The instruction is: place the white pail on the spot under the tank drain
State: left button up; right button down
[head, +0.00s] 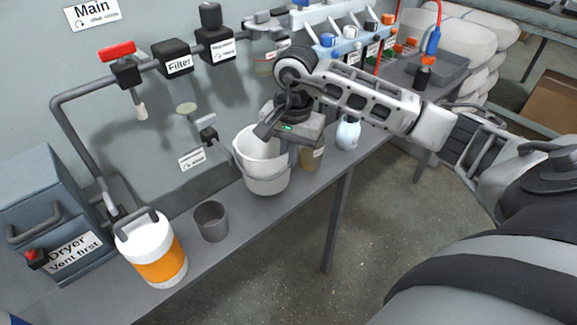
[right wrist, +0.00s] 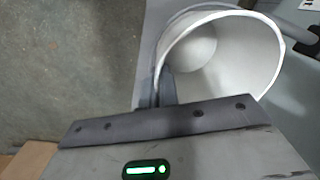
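The white pail (head: 262,172) stands upright at the bench, near its front edge, below and right of a small drain valve (head: 207,133) on the wall side. My right gripper (head: 292,156) is at the pail's right rim. In the right wrist view the pail (right wrist: 215,60) opens toward the camera, and the fingers (right wrist: 164,88) sit close together on either side of its wall, shut on it. The gripper body hides part of the rim in the head view. Whether the pail's base touches the bench is hard to tell. My left gripper is not in view.
A grey cup (head: 211,222) and a white and orange jug (head: 152,252) stand left of the pail. A tan container (head: 312,158) and a pale blue bottle (head: 348,133) stand to its right. A dryer box (head: 50,215) is at far left. Bench space between cup and pail is clear.

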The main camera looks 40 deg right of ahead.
jog(key=shift+f, duration=1.8)
jog(key=shift+f, duration=0.15)
jog(key=c, duration=1.7)
grip_release()
